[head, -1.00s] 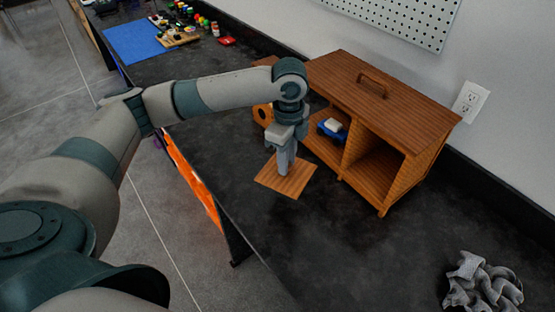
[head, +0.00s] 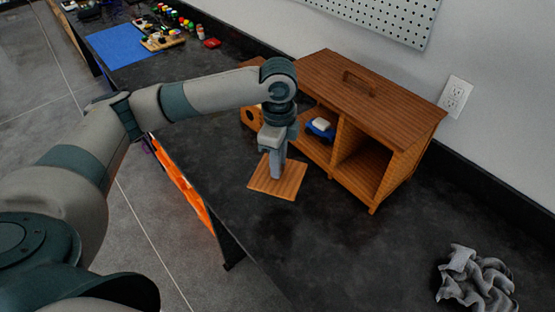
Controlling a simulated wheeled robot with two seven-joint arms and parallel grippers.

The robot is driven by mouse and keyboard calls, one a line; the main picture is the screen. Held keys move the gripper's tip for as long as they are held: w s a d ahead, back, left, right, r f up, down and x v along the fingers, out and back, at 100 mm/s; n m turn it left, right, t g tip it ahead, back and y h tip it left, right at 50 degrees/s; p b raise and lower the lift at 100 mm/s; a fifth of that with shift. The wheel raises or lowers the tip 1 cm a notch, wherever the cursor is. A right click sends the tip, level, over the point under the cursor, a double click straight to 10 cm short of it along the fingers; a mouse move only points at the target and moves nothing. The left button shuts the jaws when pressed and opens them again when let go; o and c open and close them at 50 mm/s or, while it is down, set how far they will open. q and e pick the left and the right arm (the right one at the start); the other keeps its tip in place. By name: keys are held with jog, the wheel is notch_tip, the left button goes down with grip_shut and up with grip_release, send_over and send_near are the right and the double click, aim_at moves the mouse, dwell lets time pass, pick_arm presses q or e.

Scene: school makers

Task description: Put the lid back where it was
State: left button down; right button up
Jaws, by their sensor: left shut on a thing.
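A square wooden panel, which looks like the lid (head: 290,183), is in front of the wooden box (head: 400,108). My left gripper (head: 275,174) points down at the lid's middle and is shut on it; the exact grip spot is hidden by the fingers. I cannot tell whether the lid touches the table or hovers just above it. The box has a handle (head: 361,82) on top and two open compartments facing the lid. The left compartment holds a blue thing with a white top (head: 320,128). The right compartment looks empty. My right gripper is not in view.
A wooden piece with a round hole (head: 248,117) shows behind my left arm. A grey crumpled cloth-like thing (head: 474,280) lies at the lower right. A blue mat (head: 117,44) and small items are at the far end. The black table (head: 330,235) is clear in front.

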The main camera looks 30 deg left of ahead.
pick_arm(q)
jog(key=shift+s+d+r+n, duration=0.35)
jog(key=shift+s+d+n, duration=0.15)
jog(key=shift+n, duration=0.6)
jog(key=s+d+r+n, duration=0.3)
jog(key=s+n, duration=0.4)
jog(key=n, duration=0.7)
jog(key=shift+s+d+r, duration=0.15)
jog(key=shift+s+r, duration=0.1)
jog(key=shift+w, duration=0.1)
